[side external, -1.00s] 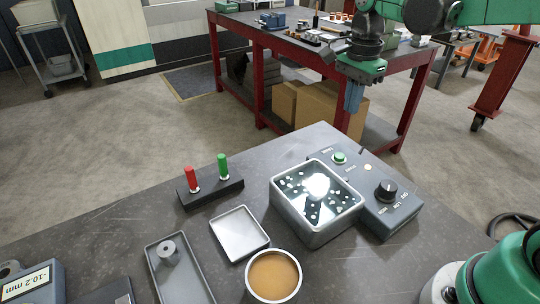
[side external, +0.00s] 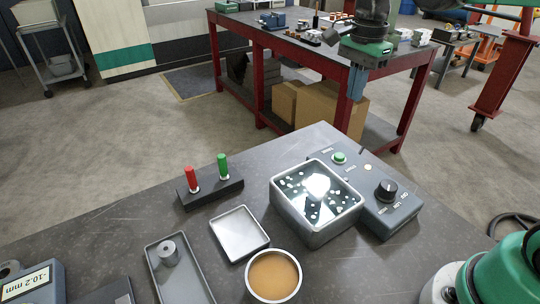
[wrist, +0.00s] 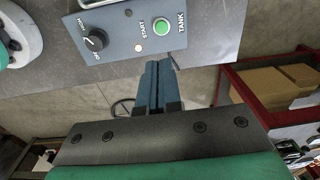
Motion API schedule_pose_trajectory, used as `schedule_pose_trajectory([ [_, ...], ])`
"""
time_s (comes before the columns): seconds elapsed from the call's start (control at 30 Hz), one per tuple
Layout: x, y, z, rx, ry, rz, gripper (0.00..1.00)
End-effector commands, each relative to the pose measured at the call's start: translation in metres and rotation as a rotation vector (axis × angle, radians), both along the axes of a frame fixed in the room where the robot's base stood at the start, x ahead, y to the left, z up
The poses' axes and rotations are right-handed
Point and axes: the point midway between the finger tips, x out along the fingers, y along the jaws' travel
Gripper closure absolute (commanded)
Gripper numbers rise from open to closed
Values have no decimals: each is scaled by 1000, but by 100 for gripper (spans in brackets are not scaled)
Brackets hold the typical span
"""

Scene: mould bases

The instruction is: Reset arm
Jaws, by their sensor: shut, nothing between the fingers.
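My gripper (side external: 356,84) is raised in the air beyond the far right edge of the grey work table (side external: 110,225), in front of the red-framed bench in the side view. Its blue fingers point down. In the wrist view my gripper (wrist: 158,72) has its two blue fingers together with nothing between them. Beyond the fingertips lies the grey control box (wrist: 130,25) with a black knob and a green button. The gripper touches nothing that I can see.
A tank with small parts (side external: 318,240) stands beside the control box. A shallow square tray (side external: 240,232), a cup of tan liquid (side external: 273,274), a long tray (side external: 190,285) and a rack with red and green handles (side external: 210,194) stand on the table. The red-framed bench (side external: 290,45) is behind.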

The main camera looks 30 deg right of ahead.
Motion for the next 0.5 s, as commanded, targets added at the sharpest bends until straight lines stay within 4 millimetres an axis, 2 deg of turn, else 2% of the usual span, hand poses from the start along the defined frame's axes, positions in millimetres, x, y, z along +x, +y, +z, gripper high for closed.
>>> schedule_pose_trajectory([
  [0.07, -5, 4, 0, -6, -29, 76, 100],
  [0.17, -16, 12, -2, -31, -103, 283, 100],
  [0.4, -52, 35, -22, -221, -336, 978, 100],
  [0.5, -63, 41, -33, -326, -401, 1210, 100],
])
